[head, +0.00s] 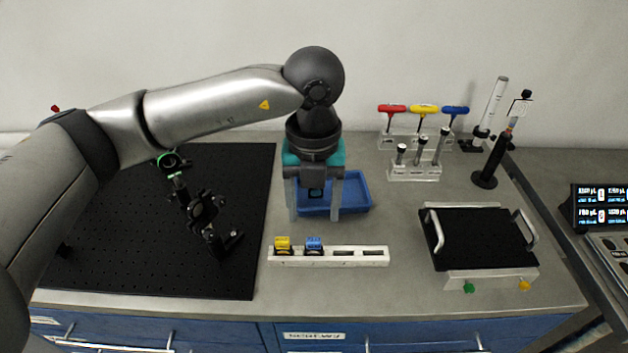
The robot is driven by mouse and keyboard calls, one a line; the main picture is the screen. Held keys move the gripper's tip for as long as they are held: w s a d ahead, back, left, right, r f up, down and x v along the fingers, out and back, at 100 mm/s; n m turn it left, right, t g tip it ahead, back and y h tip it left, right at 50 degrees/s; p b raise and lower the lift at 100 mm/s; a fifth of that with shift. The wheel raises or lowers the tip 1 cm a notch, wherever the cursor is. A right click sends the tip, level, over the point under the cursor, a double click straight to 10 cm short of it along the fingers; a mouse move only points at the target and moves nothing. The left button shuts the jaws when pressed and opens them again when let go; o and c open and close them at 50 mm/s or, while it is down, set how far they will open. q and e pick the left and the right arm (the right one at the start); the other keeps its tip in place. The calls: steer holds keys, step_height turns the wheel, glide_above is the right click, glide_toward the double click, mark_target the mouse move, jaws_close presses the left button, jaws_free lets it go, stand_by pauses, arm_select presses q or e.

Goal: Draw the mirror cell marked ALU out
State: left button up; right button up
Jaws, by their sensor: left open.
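A white slotted rack (345,257) stands near the front of the bench. A yellow-topped cell (283,244) and a blue-topped cell (314,245) sit upright in its two left slots. The two right slots look empty. The tops carry small marks, too small to read, so I cannot tell which is ALU. My left gripper (314,214) points down behind the rack, in front of the blue tray. Its two fingers are spread, with nothing seen between them, and it appears apart from both cells. My right gripper is not in view.
A blue tray (356,193) lies behind my left gripper. A black breadboard (110,255) with dark optic mounts (204,213) is at left. A black-topped stage with handles (478,240) is at right. Colored hex keys (424,110) stand at the back. Bench between rack and stage is clear.

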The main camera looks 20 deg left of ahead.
mark_target(313, 240)
arm_select(q)
step_height(313, 240, down, 8)
steer(key=shift+r, duration=0.25)
jaws_close()
stand_by(0.6)
